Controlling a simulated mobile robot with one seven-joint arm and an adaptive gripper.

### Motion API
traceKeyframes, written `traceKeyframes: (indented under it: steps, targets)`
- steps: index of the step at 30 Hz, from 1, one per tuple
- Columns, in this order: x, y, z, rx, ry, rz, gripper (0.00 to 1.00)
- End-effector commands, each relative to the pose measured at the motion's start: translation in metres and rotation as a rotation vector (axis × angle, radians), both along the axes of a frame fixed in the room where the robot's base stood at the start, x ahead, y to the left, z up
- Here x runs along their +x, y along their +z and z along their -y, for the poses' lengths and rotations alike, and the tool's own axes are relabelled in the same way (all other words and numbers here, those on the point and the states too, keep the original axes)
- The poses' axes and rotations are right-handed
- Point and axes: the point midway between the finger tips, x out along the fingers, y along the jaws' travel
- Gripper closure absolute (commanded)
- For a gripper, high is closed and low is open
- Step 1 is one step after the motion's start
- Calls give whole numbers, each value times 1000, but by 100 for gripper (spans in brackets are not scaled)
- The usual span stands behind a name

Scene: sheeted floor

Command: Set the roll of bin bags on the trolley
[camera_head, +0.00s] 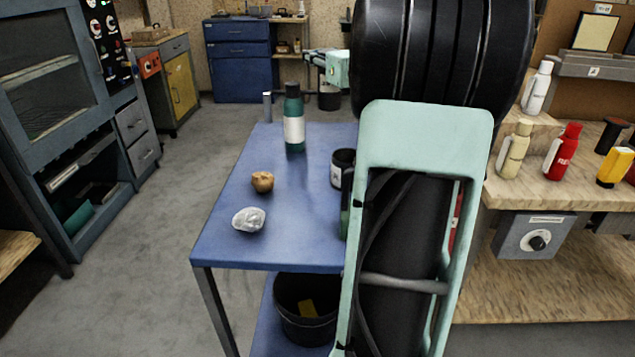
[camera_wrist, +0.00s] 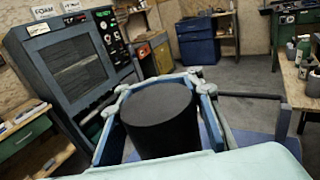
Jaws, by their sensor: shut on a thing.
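The roll of bin bags (camera_wrist: 158,122) is a black cylinder in the wrist view. My gripper (camera_wrist: 160,92) is shut on it, with a finger on either side. The trolley (camera_head: 305,205) is a blue table with a lower shelf in the middle of the head view. Part of its blue top also shows below the roll in the wrist view (camera_wrist: 245,146). My arm hides the trolley's right side, my gripper and the roll in the head view. I cannot tell the gap between the roll and the trolley top.
On the trolley top are a green bottle (camera_head: 293,125), a brown lump (camera_head: 262,181), a crumpled silvery lump (camera_head: 248,219) and a dark mug (camera_head: 340,170). A black bucket (camera_head: 303,310) sits below. A wooden workbench (camera_head: 560,190) with bottles stands right. The top's front middle is bare.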

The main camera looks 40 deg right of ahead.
Motion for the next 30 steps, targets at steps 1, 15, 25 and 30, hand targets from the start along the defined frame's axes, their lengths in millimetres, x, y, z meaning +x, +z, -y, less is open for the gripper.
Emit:
traceKeyframes:
  steps: [1,15,25,30]
  targets:
    - [0,-13,-1,-3,1,4,100]
    - [12,-45,42,0,-1,2,100]
    - [30,-89,104,1,0,2,100]
    - [35,-109,121,-1,1,3,100]
